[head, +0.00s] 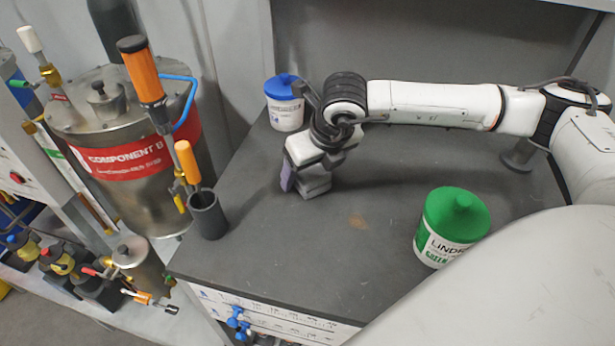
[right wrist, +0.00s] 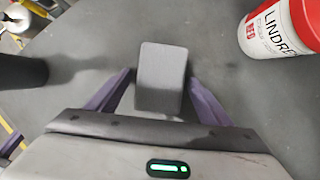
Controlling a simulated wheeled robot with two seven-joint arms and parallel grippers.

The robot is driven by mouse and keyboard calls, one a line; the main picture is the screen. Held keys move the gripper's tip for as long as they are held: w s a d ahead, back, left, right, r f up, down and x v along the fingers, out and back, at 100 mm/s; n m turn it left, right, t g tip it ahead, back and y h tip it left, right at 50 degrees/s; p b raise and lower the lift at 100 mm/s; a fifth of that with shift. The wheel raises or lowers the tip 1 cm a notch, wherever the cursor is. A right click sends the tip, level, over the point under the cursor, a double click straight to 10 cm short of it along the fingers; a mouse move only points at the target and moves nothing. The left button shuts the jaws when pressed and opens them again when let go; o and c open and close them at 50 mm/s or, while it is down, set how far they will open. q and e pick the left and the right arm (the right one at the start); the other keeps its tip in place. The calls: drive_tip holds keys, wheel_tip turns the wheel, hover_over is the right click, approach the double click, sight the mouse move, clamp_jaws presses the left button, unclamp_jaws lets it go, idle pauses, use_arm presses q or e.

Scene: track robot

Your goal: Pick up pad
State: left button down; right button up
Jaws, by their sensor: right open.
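A grey block-like pad (right wrist: 162,68) with rounded corners lies on the dark table in the right wrist view. My right gripper (right wrist: 160,78) is open, with one purple finger on each side of the pad. A narrow gap seems to show at the left finger; contact at the right finger is hard to judge. In the head view my right gripper (head: 302,185) points down, low over the table's far left part. The pad is hard to tell apart from the gripper there. My left gripper is not in view.
A blue-lidded tub (head: 285,104) stands behind the gripper and a green-lidded tub (head: 450,228) to its right. A dark cup (head: 207,214) stands at the table's left edge. The right wrist view shows a red-lidded tub (right wrist: 275,30). The table's middle is clear.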

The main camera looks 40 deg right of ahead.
drive_tip(key=shift+f, duration=0.1)
drive_tip(key=c, duration=1.2)
drive_tip(key=shift+o, duration=0.2)
drive_tip(key=shift+w+r, duration=0.1)
drive_tip(key=shift+r, duration=0.45)
wheel_tip(320, 180, up, 9)
drive_tip(key=shift+r+b, duration=0.15)
drive_tip(key=shift+b, duration=0.2)
drive_tip(key=o, duration=0.6)
drive_tip(key=shift+c, duration=0.2)
drive_tip(key=c, duration=0.4)
